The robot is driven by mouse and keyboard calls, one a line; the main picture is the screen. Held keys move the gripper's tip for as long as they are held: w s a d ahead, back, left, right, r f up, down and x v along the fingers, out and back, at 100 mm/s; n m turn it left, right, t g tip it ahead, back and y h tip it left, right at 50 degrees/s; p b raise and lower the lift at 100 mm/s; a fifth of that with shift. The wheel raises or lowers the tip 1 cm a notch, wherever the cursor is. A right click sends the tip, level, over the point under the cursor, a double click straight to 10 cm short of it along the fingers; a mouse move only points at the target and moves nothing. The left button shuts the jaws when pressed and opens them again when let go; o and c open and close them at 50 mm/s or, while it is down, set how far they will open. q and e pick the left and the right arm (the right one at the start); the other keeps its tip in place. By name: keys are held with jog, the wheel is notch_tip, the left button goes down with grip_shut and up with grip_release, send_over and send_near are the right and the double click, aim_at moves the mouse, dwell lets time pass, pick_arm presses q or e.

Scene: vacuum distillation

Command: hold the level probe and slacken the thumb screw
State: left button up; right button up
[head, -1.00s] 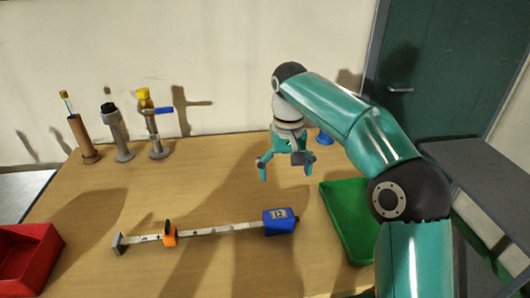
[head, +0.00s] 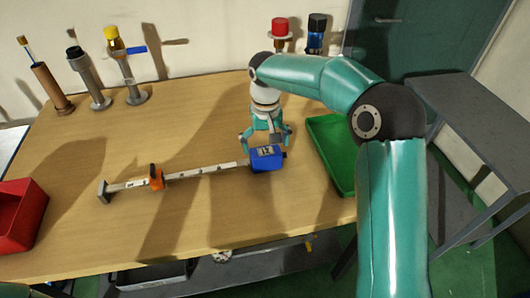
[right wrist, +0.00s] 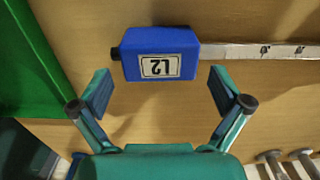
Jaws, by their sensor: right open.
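The level probe lies flat on the wooden table, a pale marked bar (head: 205,171) with a blue head (head: 266,158) at its right end. The head carries a white label in the right wrist view (right wrist: 158,53). An orange piece (head: 156,177), possibly the thumb screw, sits around the bar near its left end, close to a grey end plate (head: 103,191). My right gripper (head: 265,142) is open and empty, just behind the blue head. In the right wrist view its fingers (right wrist: 161,92) stand apart, either side of the head's near edge, not closed on it. My left gripper is out of view.
A green tray (head: 325,140) lies right of the probe and a red bin (head: 22,210) at the left edge. Several upright holders stand back left, including a yellow-topped one (head: 122,65). Red-topped (head: 281,32) and dark-topped (head: 316,32) items stand behind my right arm.

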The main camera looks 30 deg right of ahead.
aim_at(265, 151)
jog(key=shift+f, duration=1.55)
jog(key=c, duration=1.3)
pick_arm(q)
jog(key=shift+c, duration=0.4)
pick_arm(e)
jog(key=shift+c, duration=0.5)
